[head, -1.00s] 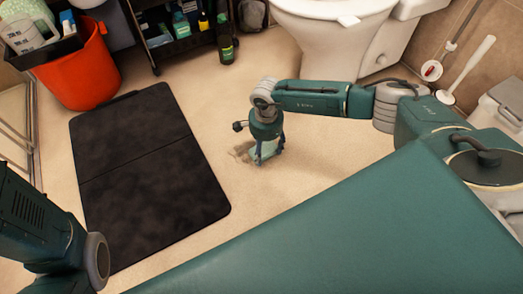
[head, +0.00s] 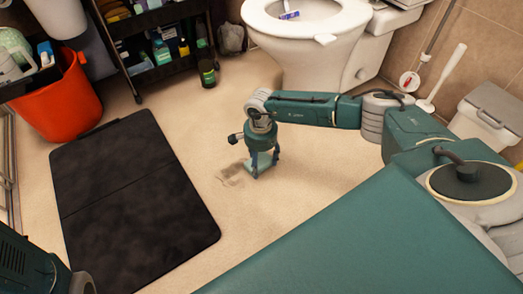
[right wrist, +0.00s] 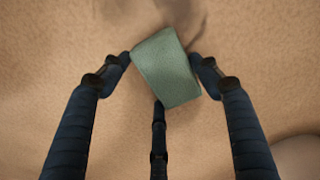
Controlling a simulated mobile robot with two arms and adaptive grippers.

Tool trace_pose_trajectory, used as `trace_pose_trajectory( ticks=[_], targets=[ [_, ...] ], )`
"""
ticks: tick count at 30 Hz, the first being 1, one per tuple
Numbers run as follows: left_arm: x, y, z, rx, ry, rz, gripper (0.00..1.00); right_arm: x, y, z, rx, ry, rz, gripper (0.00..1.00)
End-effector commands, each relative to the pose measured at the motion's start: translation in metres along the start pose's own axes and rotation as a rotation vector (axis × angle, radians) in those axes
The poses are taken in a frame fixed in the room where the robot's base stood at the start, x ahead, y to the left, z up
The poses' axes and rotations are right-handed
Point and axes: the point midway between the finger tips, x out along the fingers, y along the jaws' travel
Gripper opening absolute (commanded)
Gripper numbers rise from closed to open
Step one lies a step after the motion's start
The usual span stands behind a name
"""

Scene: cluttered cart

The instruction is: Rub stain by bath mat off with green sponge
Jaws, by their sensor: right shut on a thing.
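The dark bath mat (head: 130,195) lies flat on the floor at the left in the head view. A grey-brown stain (head: 230,177) marks the floor just right of the mat. Part of a dark smudge (right wrist: 190,12) shows at the top of the right wrist view. My right gripper (head: 263,160) points down and is shut on the green sponge (head: 257,169), right beside the stain. In the right wrist view the sponge (right wrist: 168,66) sits tilted between the fingers. I cannot tell whether it touches the floor. My left gripper is out of view; part of that arm shows at the lower left.
The toilet (head: 308,50) stands behind my right arm. A dark green bottle (head: 207,73) stands on the floor by the black cart (head: 160,62). A filled orange bucket (head: 62,103) is at the upper left. A toilet brush (head: 443,75) is at the right. Floor around the stain is clear.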

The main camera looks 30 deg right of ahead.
Motion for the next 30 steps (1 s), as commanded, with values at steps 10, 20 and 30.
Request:
trace_pose_trajectory(
  ticks=[10,20,30],
  targets=[
    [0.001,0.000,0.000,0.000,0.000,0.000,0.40,-0.002,-0.007,0.014,-0.003,-0.003,-0.002,0.33],
    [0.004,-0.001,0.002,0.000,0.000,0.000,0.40,-0.002,-0.008,0.030,-0.001,-0.002,-0.001,0.33],
    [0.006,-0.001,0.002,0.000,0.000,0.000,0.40,0.001,-0.010,0.052,-0.002,-0.002,-0.001,0.33]
  ],
)
